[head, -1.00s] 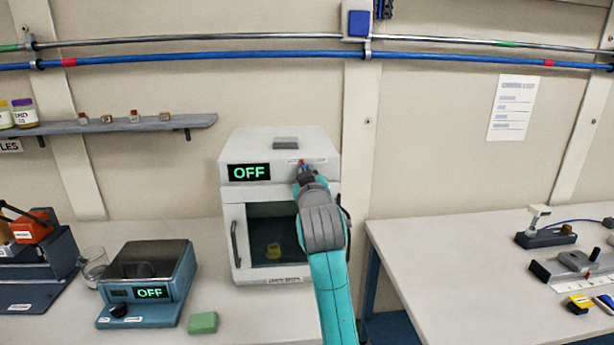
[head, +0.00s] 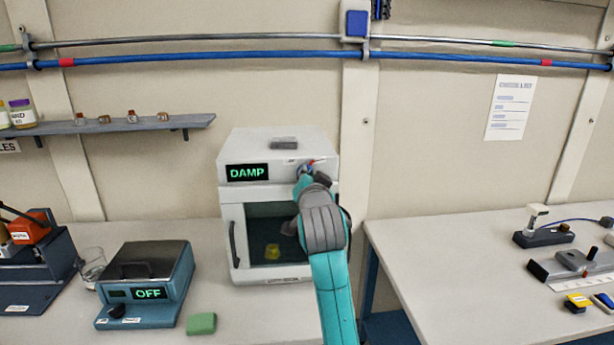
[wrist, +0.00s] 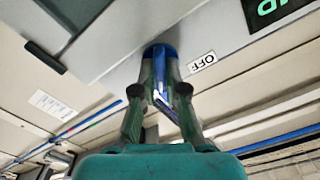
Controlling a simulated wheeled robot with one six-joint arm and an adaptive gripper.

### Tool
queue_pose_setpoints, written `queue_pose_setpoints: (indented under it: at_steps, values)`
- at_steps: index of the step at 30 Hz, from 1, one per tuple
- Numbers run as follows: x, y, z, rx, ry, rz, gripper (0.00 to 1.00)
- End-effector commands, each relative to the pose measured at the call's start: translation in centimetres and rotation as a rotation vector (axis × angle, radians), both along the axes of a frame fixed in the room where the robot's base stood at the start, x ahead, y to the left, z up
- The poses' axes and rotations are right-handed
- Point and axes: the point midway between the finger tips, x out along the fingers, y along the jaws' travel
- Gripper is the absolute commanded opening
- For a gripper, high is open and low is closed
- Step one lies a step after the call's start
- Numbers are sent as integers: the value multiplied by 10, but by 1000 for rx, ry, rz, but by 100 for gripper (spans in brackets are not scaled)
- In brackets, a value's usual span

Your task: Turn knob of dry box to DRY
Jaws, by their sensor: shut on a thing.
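The dry box (head: 232,205) is a white cabinet on the bench with a dark window in its door. Its display (head: 247,172) reads DAMP in green. The blue knob (head: 304,170) sits at the upper right of its front, mostly hidden by my arm in the head view. In the wrist view my gripper (wrist: 160,95) is shut on the blue knob (wrist: 160,52), a finger on each side. An OFF label (wrist: 203,62) is beside the knob. The wrist view is strongly rotated. The DRY label cannot be made out.
A yellow item (head: 272,251) is behind the window. A second bench (head: 440,240) is at right, beyond a gap.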

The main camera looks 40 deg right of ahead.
Motion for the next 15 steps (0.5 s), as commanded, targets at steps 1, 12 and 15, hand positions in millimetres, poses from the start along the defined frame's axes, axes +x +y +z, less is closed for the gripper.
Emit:
queue_pose_setpoints:
  at_steps: [1,12,15]
  values:
    - [0,0,0,25,-18,0,0]
    - [0,-1,0,159,-110,0,0]
    - [-1,-1,0,174,-120,0,0]
